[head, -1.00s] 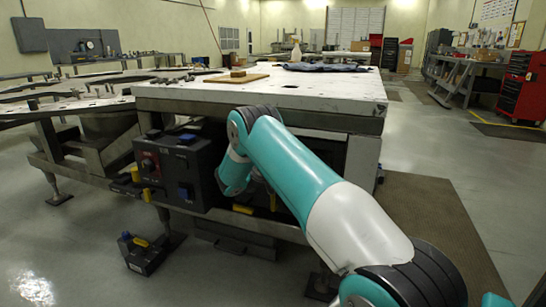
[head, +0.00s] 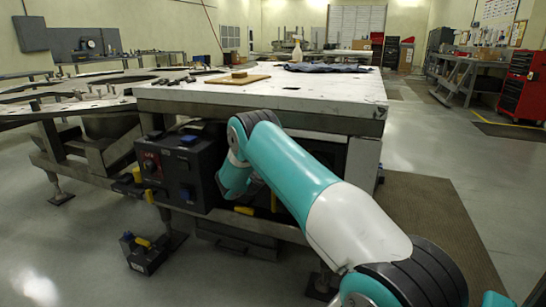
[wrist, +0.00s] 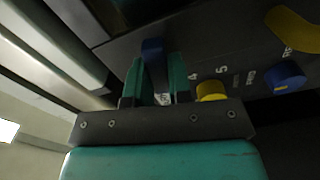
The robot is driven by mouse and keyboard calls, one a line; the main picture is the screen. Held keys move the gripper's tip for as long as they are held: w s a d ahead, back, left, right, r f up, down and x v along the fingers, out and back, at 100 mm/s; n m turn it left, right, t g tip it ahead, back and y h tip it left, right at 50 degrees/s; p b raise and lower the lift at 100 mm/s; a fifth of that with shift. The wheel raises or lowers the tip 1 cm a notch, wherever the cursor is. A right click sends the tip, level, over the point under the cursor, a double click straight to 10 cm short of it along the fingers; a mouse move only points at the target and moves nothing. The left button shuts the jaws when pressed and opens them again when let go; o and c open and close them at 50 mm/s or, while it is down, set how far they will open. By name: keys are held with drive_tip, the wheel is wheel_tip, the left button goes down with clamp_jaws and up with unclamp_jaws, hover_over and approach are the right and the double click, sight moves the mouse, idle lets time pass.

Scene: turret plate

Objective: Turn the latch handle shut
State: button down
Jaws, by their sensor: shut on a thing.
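In the wrist view, my gripper (wrist: 155,85) has its two green fingers on either side of a narrow blue handle (wrist: 152,50) on a dark panel (wrist: 225,50). It is shut on this handle, which looks like the latch handle. The handle's lower part is partly hidden between the fingers, and I cannot tell how far it is turned. In the head view, my arm reaches to the front of the work table (head: 260,117), and the gripper and handle are hidden from sight there.
A yellow knob (wrist: 210,90), a blue knob (wrist: 285,77) and a yellow handle (wrist: 293,30) sit on the panel to the right of the fingers. In the head view, a dark control box (head: 205,165) stands left of my wrist. A small dark box (head: 146,254) lies on the floor.

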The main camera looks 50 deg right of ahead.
drive_tip(key=shift+w+n, duration=0.1)
drive_tip(key=shift+n, duration=1)
drive_tip(key=shift+a, duration=0.1)
drive_tip(key=c, duration=1)
unclamp_jaws()
drive_tip(key=shift+c, duration=0.2)
drive_tip(key=shift+a, duration=0.1)
drive_tip(key=b+v, duration=1.3)
drive_tip(key=v, duration=0.4)
drive_tip(key=shift+a+f, duration=0.1)
